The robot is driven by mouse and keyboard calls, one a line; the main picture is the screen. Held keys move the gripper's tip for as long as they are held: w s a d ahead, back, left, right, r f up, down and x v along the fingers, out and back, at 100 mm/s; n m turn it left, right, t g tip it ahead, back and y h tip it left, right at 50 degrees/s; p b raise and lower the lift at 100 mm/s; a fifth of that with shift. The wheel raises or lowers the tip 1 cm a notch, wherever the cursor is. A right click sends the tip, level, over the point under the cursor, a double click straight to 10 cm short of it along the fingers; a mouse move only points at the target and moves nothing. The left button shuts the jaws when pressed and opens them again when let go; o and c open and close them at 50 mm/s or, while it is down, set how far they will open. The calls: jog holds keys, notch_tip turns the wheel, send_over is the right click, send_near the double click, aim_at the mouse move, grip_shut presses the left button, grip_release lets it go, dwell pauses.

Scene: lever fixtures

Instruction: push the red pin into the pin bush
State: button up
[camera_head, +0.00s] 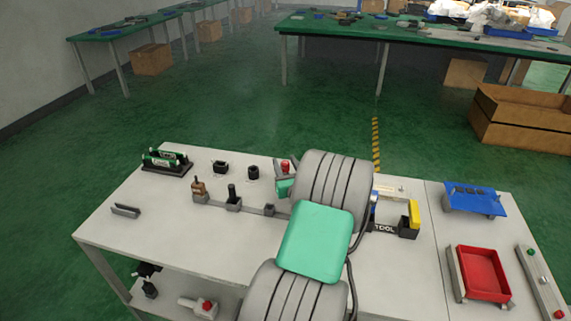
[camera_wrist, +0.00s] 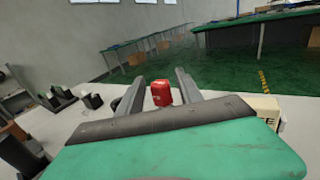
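The red pin (camera_wrist: 161,93) stands between the two fingers of my gripper (camera_wrist: 160,90) in the wrist view. There is a gap on each side of it, so the fingers look open and not closed on it. In the head view the red pin (camera_head: 285,166) shows as a small red top at the fingertips of my gripper (camera_head: 287,165), near the table's far edge. The lower part of the pin is hidden by my gripper. I cannot make out the pin bush; my gripper and arm may hide it.
The white table (camera_head: 140,232) holds a black round part (camera_head: 253,172), a black lever fixture (camera_head: 233,197) and a brown-topped fixture (camera_head: 198,191) left of my arm. A TOOL holder (camera_head: 408,230), a red tray (camera_head: 484,274) and a blue plate (camera_head: 473,200) are on the right.

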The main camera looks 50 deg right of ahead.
aim_at(285, 163)
jog(key=shift+o, duration=0.3)
notch_tip(285, 163, up, 3)
jog(key=shift+r+p, duration=0.2)
jog(key=shift+p, duration=0.4)
jog(key=s+a+r+p, duration=0.1)
jog(key=s+a+r, duration=0.8)
jog(key=a, duration=0.1)
jog(key=shift+a+r+p, duration=0.25)
jog(key=shift+r+p, duration=0.05)
jog(key=shift+p, duration=0.1)
jog(key=shift+s, duration=0.1)
